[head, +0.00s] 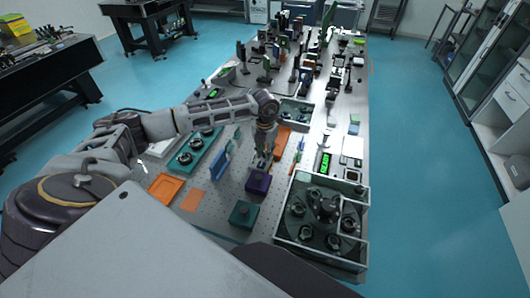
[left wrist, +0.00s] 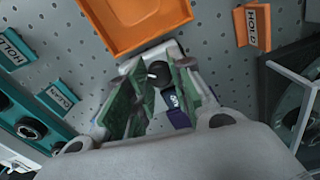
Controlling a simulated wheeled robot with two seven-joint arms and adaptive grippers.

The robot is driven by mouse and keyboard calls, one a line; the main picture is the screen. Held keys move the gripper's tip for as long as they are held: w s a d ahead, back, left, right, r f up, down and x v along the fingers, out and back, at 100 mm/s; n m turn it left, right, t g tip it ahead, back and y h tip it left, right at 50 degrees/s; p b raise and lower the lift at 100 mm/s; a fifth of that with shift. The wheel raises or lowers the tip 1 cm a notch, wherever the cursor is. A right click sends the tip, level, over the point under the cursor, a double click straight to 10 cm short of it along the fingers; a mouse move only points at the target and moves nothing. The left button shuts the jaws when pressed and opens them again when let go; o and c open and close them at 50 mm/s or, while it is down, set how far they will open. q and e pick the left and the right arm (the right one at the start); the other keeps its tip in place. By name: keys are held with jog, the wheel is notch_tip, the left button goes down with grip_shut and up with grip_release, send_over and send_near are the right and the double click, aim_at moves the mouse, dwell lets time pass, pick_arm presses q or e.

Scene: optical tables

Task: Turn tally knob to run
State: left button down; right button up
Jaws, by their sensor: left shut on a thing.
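A purple box (head: 258,183) stands on the perforated table top, below my left gripper (head: 262,163) in the head view. In the left wrist view, a dark round knob (left wrist: 159,72) sits between the green-padded fingers of my left gripper (left wrist: 157,80). The fingers are closed in on both sides of it. A small dark label with pale marks (left wrist: 173,101) and a bit of purple (left wrist: 179,119) show beside the knob; the marks are too small to read. The fingers hide much of the knob. My right gripper is not in view.
A teal box with a dark knob (head: 243,214) stands in front of the purple one. A clear-walled case of round parts (head: 281,232) is at the right. A teal rack (head: 183,164) stands left.

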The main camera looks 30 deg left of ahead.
pick_arm(q)
jog(key=shift+n+b, duration=0.4)
jog(key=shift+n, duration=1.6)
jog(key=c, duration=1.2)
grip_release()
jog(key=shift+c, duration=0.2)
notch_tip(320, 180, up, 12)
